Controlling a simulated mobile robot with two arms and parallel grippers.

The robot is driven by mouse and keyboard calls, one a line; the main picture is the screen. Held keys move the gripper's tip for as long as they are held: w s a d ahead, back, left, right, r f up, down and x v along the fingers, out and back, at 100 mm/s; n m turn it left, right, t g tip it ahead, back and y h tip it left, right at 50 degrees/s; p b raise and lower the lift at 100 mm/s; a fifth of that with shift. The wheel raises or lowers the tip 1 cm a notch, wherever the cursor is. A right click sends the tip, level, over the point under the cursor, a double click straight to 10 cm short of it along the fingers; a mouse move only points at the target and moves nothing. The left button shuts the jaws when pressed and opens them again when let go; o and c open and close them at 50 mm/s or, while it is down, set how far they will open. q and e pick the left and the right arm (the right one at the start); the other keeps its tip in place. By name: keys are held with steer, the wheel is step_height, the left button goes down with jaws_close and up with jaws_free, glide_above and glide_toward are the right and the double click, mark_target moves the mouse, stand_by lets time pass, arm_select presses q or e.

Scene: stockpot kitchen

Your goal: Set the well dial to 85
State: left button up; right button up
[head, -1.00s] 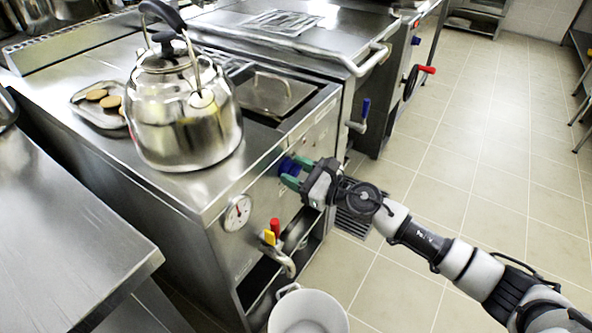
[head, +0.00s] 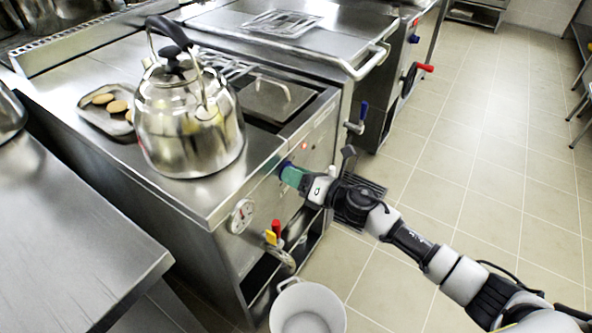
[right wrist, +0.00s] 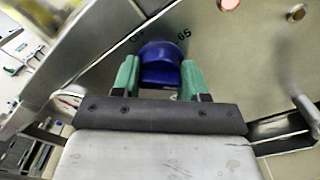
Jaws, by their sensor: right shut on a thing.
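The well dial (right wrist: 160,63) is a blue knob on the steel front panel. In the right wrist view it sits between the two green fingers of my right gripper (right wrist: 160,78), which is shut on it. My left gripper is not in view.
A large steel kettle (head: 190,130) stands on the counter above the panel. A white pot (head: 308,309) is below the tap.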

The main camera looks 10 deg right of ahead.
steer(key=shift+r+m+p, duration=0.15)
steer(key=shift+m+p, duration=0.3)
steer(key=shift+m, duration=0.55)
steer(key=shift+m+p, duration=0.3)
steer(key=shift+m, duration=0.1)
steer(key=m+p, duration=0.3)
steer(key=m, duration=0.3)
steer(key=m+p, duration=0.2)
steer(key=m, duration=0.1)
steer(key=shift+m, duration=0.4)
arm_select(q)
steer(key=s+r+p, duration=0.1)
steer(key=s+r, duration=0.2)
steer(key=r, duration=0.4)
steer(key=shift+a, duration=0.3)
arm_select(e)
steer(key=shift+m, duration=1.5)
arm_select(q)
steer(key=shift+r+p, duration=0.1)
steer(key=shift+p, duration=0.2)
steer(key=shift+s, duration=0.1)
arm_select(e)
steer(key=o, duration=0.9)
steer(key=shift+c, duration=0.2)
